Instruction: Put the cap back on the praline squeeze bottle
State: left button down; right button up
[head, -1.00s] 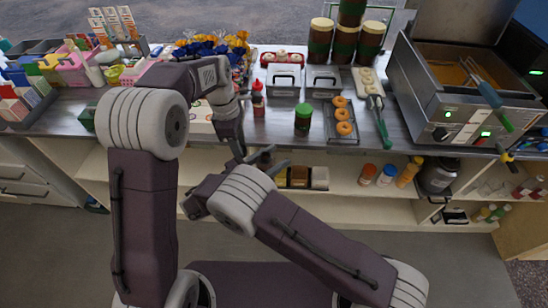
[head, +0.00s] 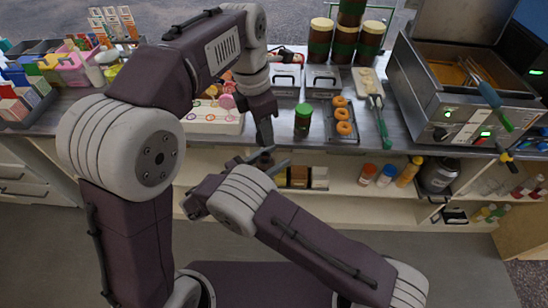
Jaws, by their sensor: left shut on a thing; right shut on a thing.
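My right gripper (head: 262,162) is in front of the counter edge, shut on a small dark brown thing (head: 265,155), which seems to be the praline squeeze bottle, mostly hidden by the fingers and the arm. My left gripper (head: 266,140) points down just above it, at the counter's front edge. It is shut, and what it holds, likely the cap, is too small and dark to make out. I cannot tell whether the two held things touch.
A green-lidded jar (head: 303,117) stands right of my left gripper, beside a tray of doughnuts (head: 343,138). A fryer (head: 470,105) stands at the right. Jars and bottles fill the shelf (head: 345,187) below.

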aim_at(267, 155)
pick_arm(q)
jog(key=shift+f, duration=2.05)
jog(key=shift+f, duration=0.9)
jog(key=shift+f, duration=0.55)
